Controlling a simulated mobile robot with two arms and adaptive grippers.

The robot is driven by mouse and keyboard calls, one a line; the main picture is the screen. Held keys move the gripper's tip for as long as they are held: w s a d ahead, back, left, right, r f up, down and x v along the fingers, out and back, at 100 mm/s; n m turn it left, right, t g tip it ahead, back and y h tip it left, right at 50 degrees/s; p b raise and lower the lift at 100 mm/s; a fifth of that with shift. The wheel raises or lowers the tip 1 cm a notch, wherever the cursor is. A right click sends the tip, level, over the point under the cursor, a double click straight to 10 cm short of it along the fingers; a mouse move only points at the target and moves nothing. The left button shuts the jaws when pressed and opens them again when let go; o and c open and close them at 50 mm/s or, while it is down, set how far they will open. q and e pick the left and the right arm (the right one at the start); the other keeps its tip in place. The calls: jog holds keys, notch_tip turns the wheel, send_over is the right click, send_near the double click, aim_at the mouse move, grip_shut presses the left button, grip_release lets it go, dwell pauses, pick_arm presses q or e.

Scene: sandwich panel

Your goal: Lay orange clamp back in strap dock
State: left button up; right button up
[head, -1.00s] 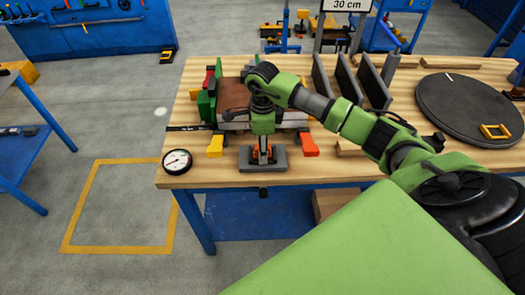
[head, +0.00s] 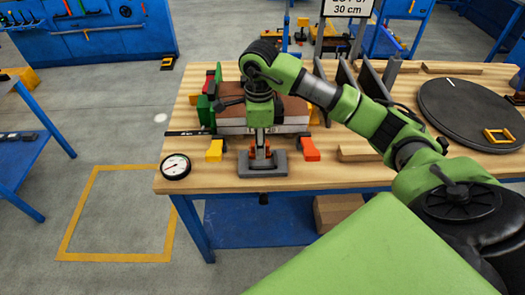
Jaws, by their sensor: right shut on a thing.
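My right gripper (head: 261,148) points down at the front of the workbench and is shut on the orange clamp (head: 267,153). Only small orange parts of the clamp show between and beside the fingers. The grey strap dock (head: 280,168) lies right below, near the table's front edge. I cannot tell whether the clamp touches the dock. My left gripper is not in view.
A yellow clamp (head: 214,150) is left of the dock and a red-orange one (head: 310,149) right of it. The brown-topped panel stack (head: 285,112) stands behind. A dial gauge (head: 175,166) lies at the front left; a dark turntable (head: 465,110) is at right.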

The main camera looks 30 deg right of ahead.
jog(key=s+a+r+p, duration=0.2)
jog(key=s+a+r, duration=0.5)
jog(key=r, duration=0.3)
jog(key=shift+a+r, duration=0.4)
jog(key=shift+s+f, duration=0.1)
